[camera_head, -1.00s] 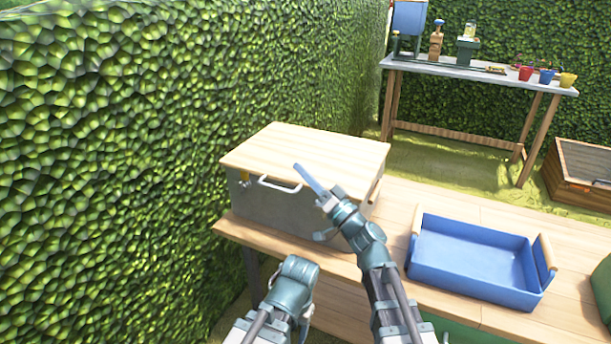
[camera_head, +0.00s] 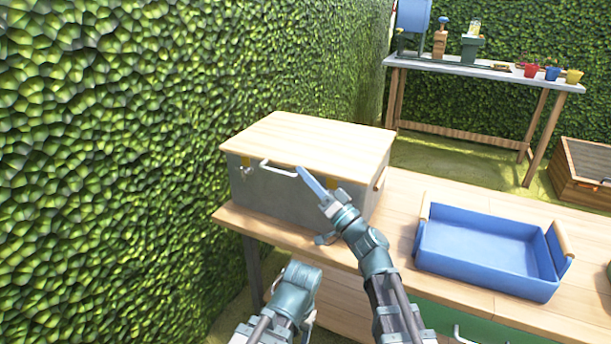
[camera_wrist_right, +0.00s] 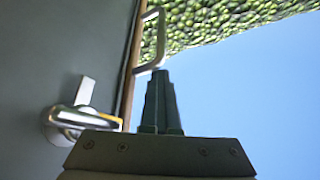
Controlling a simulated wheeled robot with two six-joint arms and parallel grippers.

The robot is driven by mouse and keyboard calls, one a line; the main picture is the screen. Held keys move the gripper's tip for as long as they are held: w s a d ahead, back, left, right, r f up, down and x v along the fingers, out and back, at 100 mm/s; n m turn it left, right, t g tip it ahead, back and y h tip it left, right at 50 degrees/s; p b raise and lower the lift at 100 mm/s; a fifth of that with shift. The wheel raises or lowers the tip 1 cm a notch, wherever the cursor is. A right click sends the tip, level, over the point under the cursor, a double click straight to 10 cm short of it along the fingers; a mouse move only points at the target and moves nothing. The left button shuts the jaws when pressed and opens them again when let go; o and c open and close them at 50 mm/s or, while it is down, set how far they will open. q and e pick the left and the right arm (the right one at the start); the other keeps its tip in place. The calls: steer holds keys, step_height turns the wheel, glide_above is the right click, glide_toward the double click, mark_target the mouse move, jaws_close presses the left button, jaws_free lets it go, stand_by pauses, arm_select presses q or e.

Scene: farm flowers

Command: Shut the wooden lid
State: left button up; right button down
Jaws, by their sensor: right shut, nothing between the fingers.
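The wooden lid (camera_head: 315,143) lies flat on top of the grey box (camera_head: 285,195) at the left end of the wooden bench, with no gap that I can make out. A white metal handle (camera_head: 272,166) sits at its front edge and also shows in the right wrist view (camera_wrist_right: 160,35). My right gripper (camera_head: 302,172) is shut and empty in front of the box, just below the lid's front edge. In the wrist view its fingertips (camera_wrist_right: 160,78) are close to the handle; I cannot tell whether they touch. My left arm shows low in the head view, but its gripper does not.
A metal latch (camera_wrist_right: 75,118) is on the box front. A blue tray (camera_head: 485,245) stands on the bench to the right. A tall hedge (camera_head: 150,150) rises on the left. A far table (camera_head: 480,75) holds pots. The bench between box and tray is clear.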

arm_select(q)
steer(key=shift+f, duration=0.3)
arm_select(e)
steer(key=shift+s+a+f, duration=0.1)
steer(key=shift+s+f, duration=0.3)
steer(key=shift+f, duration=0.15)
arm_select(q)
steer(key=f+b, duration=0.2)
steer(key=d+f+b, duration=0.1)
steer(key=f+b, duration=0.1)
steer(key=shift+s+d+f, duration=0.15)
steer(key=shift+d+f, duration=0.05)
arm_select(e)
steer(key=s+d+f, duration=0.3)
steer(key=d+f, duration=0.1)
steer(key=d, duration=0.4)
steer(key=shift+s, duration=0.3)
arm_select(q)
steer(key=shift+d, duration=0.1)
